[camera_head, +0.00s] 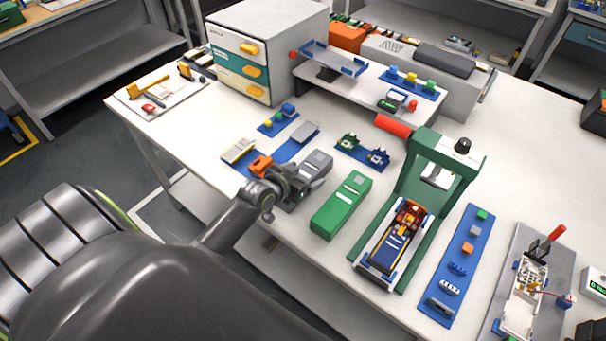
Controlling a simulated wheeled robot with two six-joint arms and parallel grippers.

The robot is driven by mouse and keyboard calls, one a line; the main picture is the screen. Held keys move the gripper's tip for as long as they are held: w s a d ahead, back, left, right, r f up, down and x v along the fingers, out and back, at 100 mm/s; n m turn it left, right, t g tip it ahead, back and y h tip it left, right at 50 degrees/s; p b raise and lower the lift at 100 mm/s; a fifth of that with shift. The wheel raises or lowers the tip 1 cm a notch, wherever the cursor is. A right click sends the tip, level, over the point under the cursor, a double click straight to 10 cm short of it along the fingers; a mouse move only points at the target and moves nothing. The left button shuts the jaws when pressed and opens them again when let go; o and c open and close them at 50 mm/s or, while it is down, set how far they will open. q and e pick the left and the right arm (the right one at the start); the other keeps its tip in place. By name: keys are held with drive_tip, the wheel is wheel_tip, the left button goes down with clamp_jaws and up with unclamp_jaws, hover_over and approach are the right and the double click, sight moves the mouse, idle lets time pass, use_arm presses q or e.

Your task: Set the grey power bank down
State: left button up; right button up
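The grey power bank (317,163) is a grey block with pale markings at the front left of the white table (205,140). My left gripper (296,185) reaches in from the lower left and closes on the near end of this block. The fingers are dark and small, and partly hide that end. Whether the block touches the table or hangs just above it, I cannot tell. A green block of similar shape (341,206) lies just right of it, apart from it. My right gripper is not in view.
A blue mat (289,150) with an orange piece (260,166) lies beside the gripper. A green press frame (413,170) stands to the right, with a red handle. A drawer cabinet (262,45) stands behind. Bare table shows at the left and far right.

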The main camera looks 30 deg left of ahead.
use_arm(q)
drive_tip(key=shift+r, duration=0.2)
drive_tip(key=v, duration=1.2)
idle(0.4)
